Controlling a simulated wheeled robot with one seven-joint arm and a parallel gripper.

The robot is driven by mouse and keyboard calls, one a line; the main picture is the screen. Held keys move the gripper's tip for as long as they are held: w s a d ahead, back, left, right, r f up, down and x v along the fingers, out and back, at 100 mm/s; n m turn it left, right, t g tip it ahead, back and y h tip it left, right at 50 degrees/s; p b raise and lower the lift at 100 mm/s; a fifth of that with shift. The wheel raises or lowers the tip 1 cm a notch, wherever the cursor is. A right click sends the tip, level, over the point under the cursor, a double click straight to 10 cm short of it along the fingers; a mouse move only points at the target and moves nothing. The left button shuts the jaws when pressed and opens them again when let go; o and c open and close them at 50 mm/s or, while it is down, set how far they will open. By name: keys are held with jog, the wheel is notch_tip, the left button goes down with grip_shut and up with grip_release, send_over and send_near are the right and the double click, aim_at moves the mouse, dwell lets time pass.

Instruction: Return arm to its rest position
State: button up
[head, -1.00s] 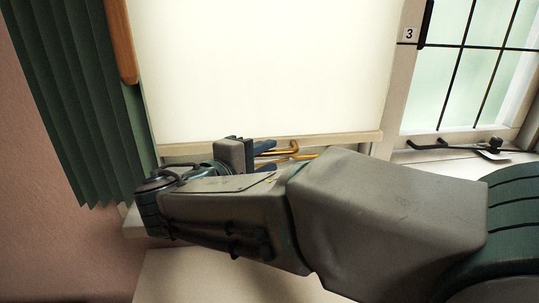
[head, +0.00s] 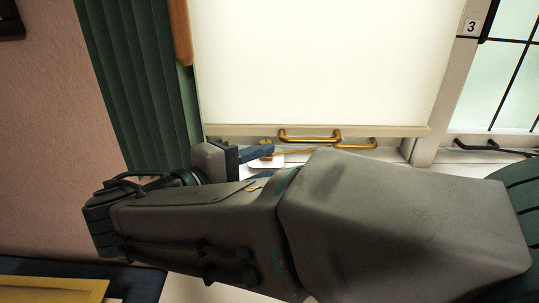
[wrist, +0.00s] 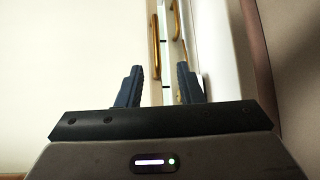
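My gripper (head: 262,152) is at the end of my arm, in front of the lower edge of a pale roller blind (head: 320,70). In the wrist view its two dark blue fingers (wrist: 160,88) stand apart with nothing between them. Beyond the fingertips the wrist view shows brass handles, one at the top centre (wrist: 155,40) and one to its right (wrist: 178,20). In the head view a brass handle (head: 310,140) sits on the blind's bottom bar. The fingers look clear of the handles. My forearm hides much of the sill.
A dark green curtain (head: 135,90) hangs at the left by a pink wall (head: 50,130). A window pane (head: 510,90) with a number 3 label (head: 471,27) is at the right. A yellow item with a dark border (head: 50,290) lies at lower left.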

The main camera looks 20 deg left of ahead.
jog(key=w+d+r+m+g+p, duration=0.15)
jog(key=d+m+g+p, duration=0.25)
jog(key=d+g+p, duration=1)
jog(key=s+d+r+m+t+y+p, duration=0.1)
jog(key=s+d+m+y+p, duration=0.1)
jog(key=d+m+y+p, duration=0.2)
jog(key=s+d+r+m+t+y+p, duration=0.1)
jog(key=d+m+y+p, duration=0.3)
jog(key=d, duration=0.5)
jog(key=shift+s+d+r+m+t+p, duration=0.4)
jog(key=shift+s+r+m+p, duration=0.2)
jog(key=shift+s+m+p, duration=0.15)
